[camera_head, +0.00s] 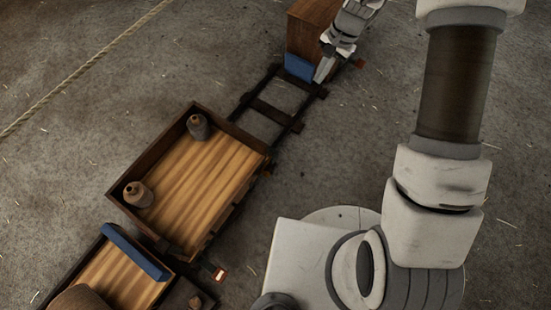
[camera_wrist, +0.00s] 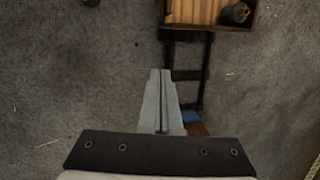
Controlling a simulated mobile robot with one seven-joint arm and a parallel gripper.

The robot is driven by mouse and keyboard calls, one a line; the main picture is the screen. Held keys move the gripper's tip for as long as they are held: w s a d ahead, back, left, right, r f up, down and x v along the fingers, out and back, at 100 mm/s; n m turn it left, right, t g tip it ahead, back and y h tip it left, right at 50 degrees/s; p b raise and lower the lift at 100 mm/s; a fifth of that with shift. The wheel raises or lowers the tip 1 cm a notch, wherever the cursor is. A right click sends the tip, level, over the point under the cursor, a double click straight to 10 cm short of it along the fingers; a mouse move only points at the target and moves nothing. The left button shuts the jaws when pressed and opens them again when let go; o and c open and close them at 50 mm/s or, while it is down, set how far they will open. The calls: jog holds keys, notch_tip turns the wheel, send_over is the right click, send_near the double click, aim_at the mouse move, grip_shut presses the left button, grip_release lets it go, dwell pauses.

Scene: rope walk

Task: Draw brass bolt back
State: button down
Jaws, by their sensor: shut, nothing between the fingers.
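I cannot make out a brass bolt in either view. My gripper (camera_head: 321,75) is at the top of the head view, pointing down beside a brown wooden box (camera_head: 313,28) with a blue panel (camera_head: 299,67) on its near end. In the wrist view the fingers of my gripper (camera_wrist: 160,76) are together with nothing between them. The gripper partly hides the blue panel (camera_wrist: 190,116) and the box there. A small reddish-brown piece (camera_head: 360,63) shows just right of the gripper; I cannot tell what it is.
A dark rail track (camera_head: 264,108) runs from the box to an open wooden cart (camera_head: 193,188) holding two brown jugs. Another cart (camera_head: 62,291) with a blue bar (camera_head: 135,251) stands at lower left. A rope (camera_head: 90,62) crosses the upper left. Floor right of the track is clear.

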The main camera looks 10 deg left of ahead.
jog(key=s+a+f+m+g+b, duration=0.1)
jog(key=s+f+b, duration=0.1)
jog(key=f, duration=0.9)
jog(key=s+a+f+m+b, duration=0.1)
jog(key=a+f+b, duration=0.1)
jog(key=f, duration=1)
jog(key=s+a+f+m+g+b, duration=0.1)
jog(key=s+a+f+b, duration=0.1)
jog(key=f, duration=0.9)
jog(key=shift+s+f+g+y+b, duration=0.2)
jog(key=shift+s+g+y+b, duration=0.1)
jog(key=shift+y+b, duration=0.1)
jog(key=s+a+f+b, duration=0.4)
jog(key=s+a+f, duration=0.1)
jog(key=f, duration=0.3)
jog(key=shift+s+a+f, duration=0.2)
jog(key=shift+s+a, duration=0.1)
jog(key=shift+s, duration=0.25)
